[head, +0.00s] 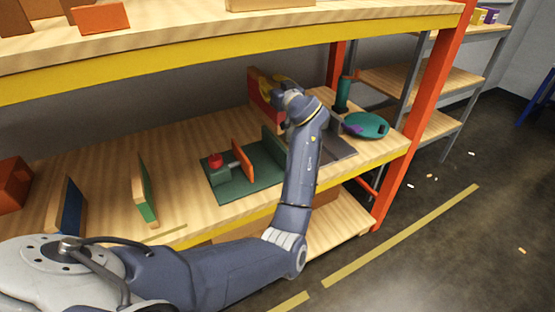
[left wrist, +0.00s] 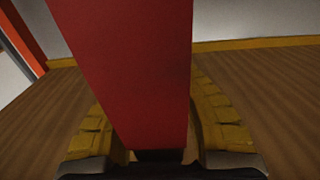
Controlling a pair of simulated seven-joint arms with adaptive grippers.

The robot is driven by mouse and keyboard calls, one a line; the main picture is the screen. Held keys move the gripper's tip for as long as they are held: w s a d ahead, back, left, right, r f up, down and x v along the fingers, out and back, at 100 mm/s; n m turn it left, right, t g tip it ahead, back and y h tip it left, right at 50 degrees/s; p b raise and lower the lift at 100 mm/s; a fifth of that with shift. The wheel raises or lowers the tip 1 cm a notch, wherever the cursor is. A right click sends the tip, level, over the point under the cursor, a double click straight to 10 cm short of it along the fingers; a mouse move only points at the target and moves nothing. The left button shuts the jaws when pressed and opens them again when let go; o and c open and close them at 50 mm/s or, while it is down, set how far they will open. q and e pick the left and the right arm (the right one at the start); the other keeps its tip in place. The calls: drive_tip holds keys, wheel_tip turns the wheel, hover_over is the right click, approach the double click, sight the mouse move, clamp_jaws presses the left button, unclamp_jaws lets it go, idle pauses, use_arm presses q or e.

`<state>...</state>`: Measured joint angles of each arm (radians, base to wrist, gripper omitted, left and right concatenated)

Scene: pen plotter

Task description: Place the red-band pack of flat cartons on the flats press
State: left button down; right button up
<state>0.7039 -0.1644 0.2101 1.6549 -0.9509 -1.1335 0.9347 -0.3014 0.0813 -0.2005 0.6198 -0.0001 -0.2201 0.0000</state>
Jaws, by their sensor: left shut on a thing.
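The red-band pack (head: 256,92) stands upright at the back of the shelf in the head view, with a tan edge beside its red face. My left gripper (head: 270,88) is shut on it. In the left wrist view the red pack (left wrist: 135,65) rises between the two yellow fingers. I cannot tell whether it touches the shelf. What looks like the flats press is a green base (head: 245,189) with a red knob, an orange plate and a green upright wall, in front and left of the gripper. My forearm hides part of its right side. My right gripper is not in view.
A green-faced pack (head: 145,192) and a blue-faced pack (head: 68,208) stand upright on the left of the shelf, with a red-orange box (head: 14,184) at the far left. A grey plate (head: 338,147) and a teal disc (head: 366,126) lie right. The yellow-edged upper shelf (head: 200,68) hangs overhead.

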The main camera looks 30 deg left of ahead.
use_arm(q)
wheel_tip(320, 180, down, 20)
drive_tip(key=shift+d, duration=0.2)
idle(0.5)
drive_tip(key=shift+w, duration=0.1)
drive_tip(key=c, duration=1.2)
unclamp_jaws()
drive_tip(key=v, duration=0.7)
drive_tip(key=shift+d, duration=0.25)
